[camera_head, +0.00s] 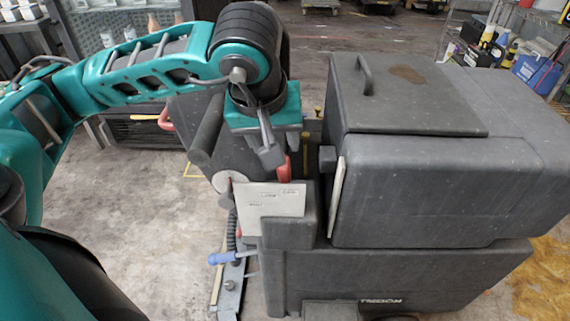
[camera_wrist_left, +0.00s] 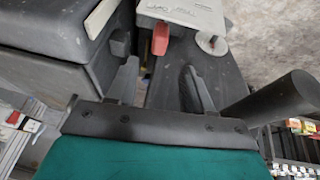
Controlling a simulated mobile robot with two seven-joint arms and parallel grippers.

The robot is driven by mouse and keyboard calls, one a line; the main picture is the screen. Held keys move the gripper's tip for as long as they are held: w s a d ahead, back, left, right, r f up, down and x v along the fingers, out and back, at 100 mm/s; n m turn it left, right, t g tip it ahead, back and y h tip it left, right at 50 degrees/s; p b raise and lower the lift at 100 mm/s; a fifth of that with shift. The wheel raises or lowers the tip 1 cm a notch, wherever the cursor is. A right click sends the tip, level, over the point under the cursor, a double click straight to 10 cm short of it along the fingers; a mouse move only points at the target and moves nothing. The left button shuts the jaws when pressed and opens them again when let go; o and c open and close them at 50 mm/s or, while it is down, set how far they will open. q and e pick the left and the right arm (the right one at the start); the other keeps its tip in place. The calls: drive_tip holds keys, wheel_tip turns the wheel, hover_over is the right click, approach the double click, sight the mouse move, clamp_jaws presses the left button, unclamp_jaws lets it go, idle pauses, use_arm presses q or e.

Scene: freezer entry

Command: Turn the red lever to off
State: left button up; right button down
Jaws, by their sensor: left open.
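The red lever (camera_head: 284,170) stands on the machine beside a pale labelled plate (camera_head: 270,200), partly hidden by my gripper. In the left wrist view the red lever (camera_wrist_left: 161,39) hangs over the edge of the pale plate (camera_wrist_left: 188,13). My left gripper (camera_head: 278,150) is over the machine, pointing down close to the lever. In the wrist view the fingers of my left gripper (camera_wrist_left: 163,82) are apart and empty, with the lever ahead of the gap between them. I cannot tell whether a finger touches it. My right gripper is in neither view.
The big dark machine body (camera_head: 430,170) blocks the right side. A dark cylinder (camera_head: 207,130) and a round pale disc (camera_head: 228,184) are left of the plate. A blue-handled part (camera_head: 222,258) juts out low. Open concrete floor (camera_head: 150,220) lies left.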

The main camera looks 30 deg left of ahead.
use_arm(q)
drive_tip(key=b+x, duration=0.1)
drive_tip(key=x, duration=0.9)
drive_tip(key=shift+w+f, duration=0.1)
drive_tip(key=shift+f, duration=0.25)
clamp_jaws()
